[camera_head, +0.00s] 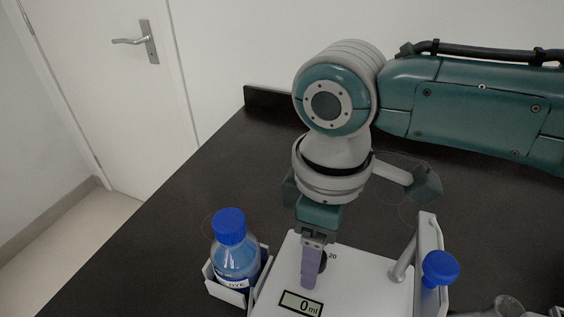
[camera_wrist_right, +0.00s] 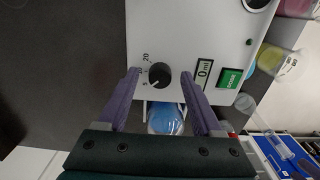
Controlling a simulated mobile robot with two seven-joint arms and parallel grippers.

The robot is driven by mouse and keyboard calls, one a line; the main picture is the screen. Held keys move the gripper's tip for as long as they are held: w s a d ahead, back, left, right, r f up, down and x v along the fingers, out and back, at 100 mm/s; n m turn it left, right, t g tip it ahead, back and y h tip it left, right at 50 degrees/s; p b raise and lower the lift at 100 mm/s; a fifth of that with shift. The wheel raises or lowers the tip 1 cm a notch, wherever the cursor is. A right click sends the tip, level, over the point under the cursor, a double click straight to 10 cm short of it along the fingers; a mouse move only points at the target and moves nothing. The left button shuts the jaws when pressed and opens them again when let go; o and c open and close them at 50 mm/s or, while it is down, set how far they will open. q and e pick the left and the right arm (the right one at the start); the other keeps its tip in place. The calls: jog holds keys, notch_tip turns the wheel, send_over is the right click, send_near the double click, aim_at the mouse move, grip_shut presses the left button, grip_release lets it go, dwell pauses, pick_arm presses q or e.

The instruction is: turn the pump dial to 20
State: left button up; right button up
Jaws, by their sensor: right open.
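The pump is a white box (camera_head: 347,267) on the dark bench. Its round black dial (camera_wrist_right: 159,76) has the marks 5, 10 and 20 beside it; a small white mark on the knob seems to face the 5 side. In the head view the dial (camera_head: 322,262) is partly hidden behind a finger. My right gripper (camera_wrist_right: 161,84) points down over the pump, open, with one purple finger on each side of the dial; I cannot tell whether they touch it. It also shows in the head view (camera_head: 311,268). My left gripper is not in view.
The pump display (camera_head: 301,304) reads 0 ml. A green button (camera_wrist_right: 231,78) sits beside it. A blue-capped dye bottle (camera_head: 236,257) stands in a white holder at the pump's left. An upright support with a blue cap (camera_head: 440,267) stands at its right. The bench's left part is clear.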

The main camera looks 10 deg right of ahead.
jog(key=shift+c, duration=0.4)
grip_shut()
